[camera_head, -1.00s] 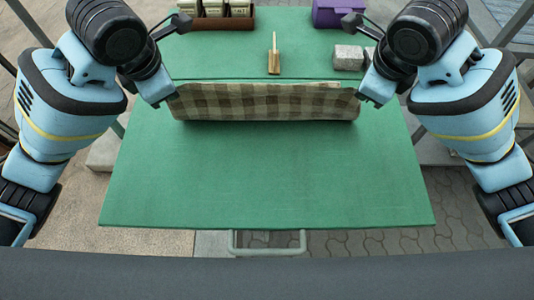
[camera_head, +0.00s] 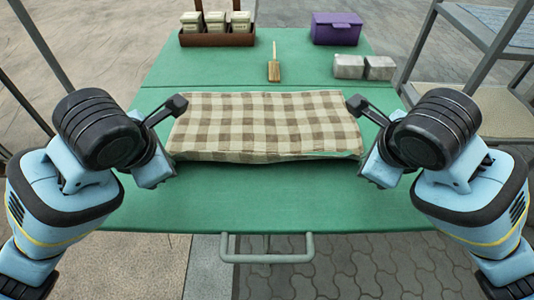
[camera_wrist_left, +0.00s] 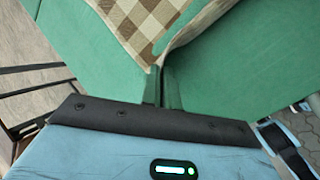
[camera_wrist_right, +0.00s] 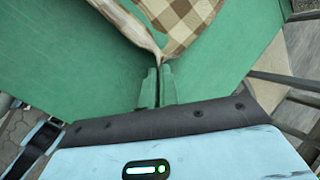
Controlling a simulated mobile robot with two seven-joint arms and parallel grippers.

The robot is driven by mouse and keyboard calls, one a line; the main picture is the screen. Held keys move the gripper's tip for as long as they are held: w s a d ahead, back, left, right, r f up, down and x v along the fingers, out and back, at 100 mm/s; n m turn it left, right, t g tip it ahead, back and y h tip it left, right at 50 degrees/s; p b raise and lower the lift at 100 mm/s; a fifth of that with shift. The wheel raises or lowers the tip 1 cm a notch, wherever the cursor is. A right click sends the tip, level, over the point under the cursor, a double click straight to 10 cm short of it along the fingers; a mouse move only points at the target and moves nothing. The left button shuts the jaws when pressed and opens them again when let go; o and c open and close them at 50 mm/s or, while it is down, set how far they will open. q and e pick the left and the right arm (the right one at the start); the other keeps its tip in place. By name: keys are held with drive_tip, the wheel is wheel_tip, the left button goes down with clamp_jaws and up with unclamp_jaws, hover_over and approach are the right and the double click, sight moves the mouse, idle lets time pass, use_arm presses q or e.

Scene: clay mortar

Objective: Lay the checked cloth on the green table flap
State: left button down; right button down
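The brown-and-cream checked cloth (camera_head: 265,122) lies spread across the green table flap (camera_head: 270,195), its far edge close to the seam. Its near edge looks slightly raised, with green showing under the right part. My left gripper (camera_head: 170,163) is at the near left corner. In the left wrist view, its fingers (camera_wrist_left: 162,85) are closed together with the cloth corner (camera_wrist_left: 150,42) running into them. My right gripper (camera_head: 362,160) is at the near right corner. In the right wrist view, its fingers (camera_wrist_right: 158,85) are closed on the other corner (camera_wrist_right: 155,45).
Beyond the seam stand a brown crate (camera_head: 217,39) with several pale containers, a wooden-handled brush (camera_head: 274,70), a purple box (camera_head: 336,28) and two grey blocks (camera_head: 349,66). The flap's front strip is bare. A metal handle (camera_head: 267,258) is below its front edge.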

use_arm(q)
drive_tip(key=shift+s+f, duration=0.3)
drive_tip(key=shift+f, duration=0.05)
use_arm(e)
drive_tip(key=shift+s+f, duration=0.3)
drive_tip(key=shift+f, duration=0.05)
use_arm(q)
drive_tip(key=c, duration=1.3)
unclamp_jaws()
use_arm(e)
drive_tip(key=c, duration=1.3)
unclamp_jaws()
